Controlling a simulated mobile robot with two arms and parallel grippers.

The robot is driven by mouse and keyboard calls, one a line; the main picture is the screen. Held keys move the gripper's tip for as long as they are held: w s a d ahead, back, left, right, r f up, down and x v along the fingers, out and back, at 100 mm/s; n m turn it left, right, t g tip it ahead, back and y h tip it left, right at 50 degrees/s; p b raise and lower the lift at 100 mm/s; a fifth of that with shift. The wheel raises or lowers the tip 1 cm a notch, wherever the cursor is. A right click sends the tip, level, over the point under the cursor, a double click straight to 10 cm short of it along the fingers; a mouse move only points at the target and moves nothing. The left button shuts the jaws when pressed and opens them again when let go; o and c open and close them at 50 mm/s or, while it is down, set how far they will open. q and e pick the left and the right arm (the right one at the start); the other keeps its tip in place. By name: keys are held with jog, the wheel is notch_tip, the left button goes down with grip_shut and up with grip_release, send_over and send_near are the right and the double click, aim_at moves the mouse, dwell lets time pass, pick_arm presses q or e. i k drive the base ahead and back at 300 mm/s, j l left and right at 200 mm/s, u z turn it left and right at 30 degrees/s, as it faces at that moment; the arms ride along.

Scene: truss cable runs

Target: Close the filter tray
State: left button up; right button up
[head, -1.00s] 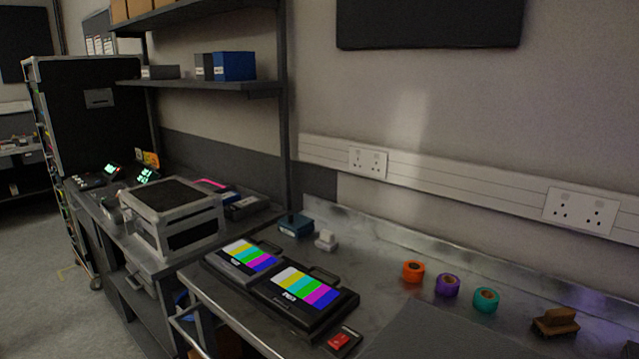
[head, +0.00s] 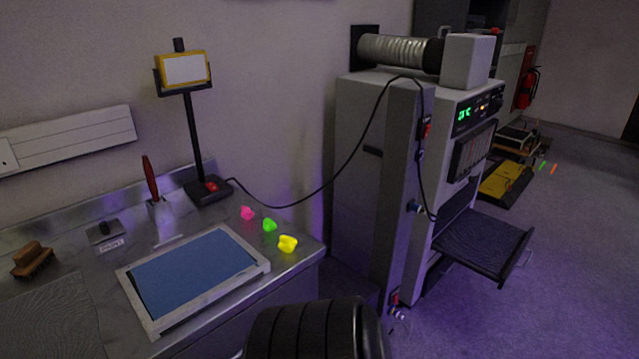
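The filter tray (head: 488,243) is a dark, flat, mesh-like tray sticking out of the lower front of a tall grey machine (head: 362,170). It is pulled well out to the right, with a handle (head: 516,264) along its outer edge. Dark space shows in the machine above the tray's inner end. Neither of my grippers is in view. A black ribbed part, likely of my own arm, shows at the bottom middle and is apart from the tray in the picture.
A metal bench on the left holds a blue panel in a white frame (head: 262,262), earplugs, a brush (head: 33,260) and a lamp stand (head: 192,130). A black cable hangs between stand and machine. Floor (head: 575,240) right of the tray is clear; a yellow-black platform (head: 506,182) lies beyond.

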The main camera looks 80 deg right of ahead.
aim_at(490, 246)
jog(key=k+z, duration=0.25)
jog(key=z, duration=0.15)
jog(key=k+l+z, duration=0.1)
jog(key=z, duration=0.3)
jog(key=k+l+z, duration=0.2)
jog(key=z, duration=0.2)
jog(key=l+z, duration=0.15)
jog(key=z, duration=2.45)
jog(key=l, duration=0.1)
